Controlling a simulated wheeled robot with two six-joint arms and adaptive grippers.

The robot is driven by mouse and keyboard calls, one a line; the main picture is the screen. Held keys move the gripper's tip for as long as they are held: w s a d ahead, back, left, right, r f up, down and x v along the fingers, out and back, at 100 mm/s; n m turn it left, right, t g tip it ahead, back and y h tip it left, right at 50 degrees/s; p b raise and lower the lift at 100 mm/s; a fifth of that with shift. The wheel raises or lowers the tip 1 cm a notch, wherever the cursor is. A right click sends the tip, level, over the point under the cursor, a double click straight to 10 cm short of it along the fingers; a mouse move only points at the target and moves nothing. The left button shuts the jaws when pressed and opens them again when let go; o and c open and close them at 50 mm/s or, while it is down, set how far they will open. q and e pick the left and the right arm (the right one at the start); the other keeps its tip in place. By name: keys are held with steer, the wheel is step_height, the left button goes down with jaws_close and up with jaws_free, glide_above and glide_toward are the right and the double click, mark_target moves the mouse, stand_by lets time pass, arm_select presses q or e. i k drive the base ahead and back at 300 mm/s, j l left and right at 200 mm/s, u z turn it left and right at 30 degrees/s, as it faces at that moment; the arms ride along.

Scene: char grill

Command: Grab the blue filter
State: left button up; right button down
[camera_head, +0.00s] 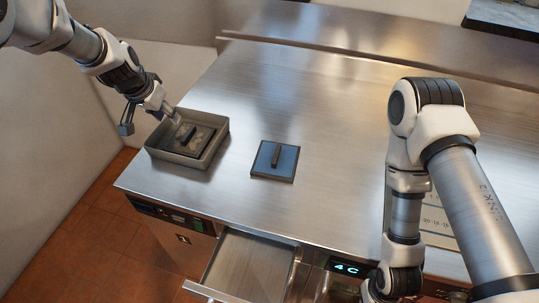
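The blue filter (286,165) is a flat square plate with a dark bar handle on top. It lies on the steel counter, right of the grey tray. My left gripper (150,122) is at the upper left, with its fingers spread apart and nothing between them. It is above and beside the left rim of the tray, well away from the blue filter. My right arm (405,215) reaches down at the right past the counter's front. Its gripper is cut off at the bottom edge of the picture.
A grey tray (217,146) on the counter's left holds a dark square piece with a handle. An open drawer (240,265) sticks out below the front edge, near a lit display (346,268). The counter's middle and back (310,90) are clear.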

mark_target(274, 161)
steer(key=k+l+z, duration=0.1)
steer(key=l+z, duration=0.15)
steer(key=l, duration=0.45)
steer(key=l+z, duration=0.25)
steer(key=l, duration=0.45)
steer(key=k, duration=0.05)
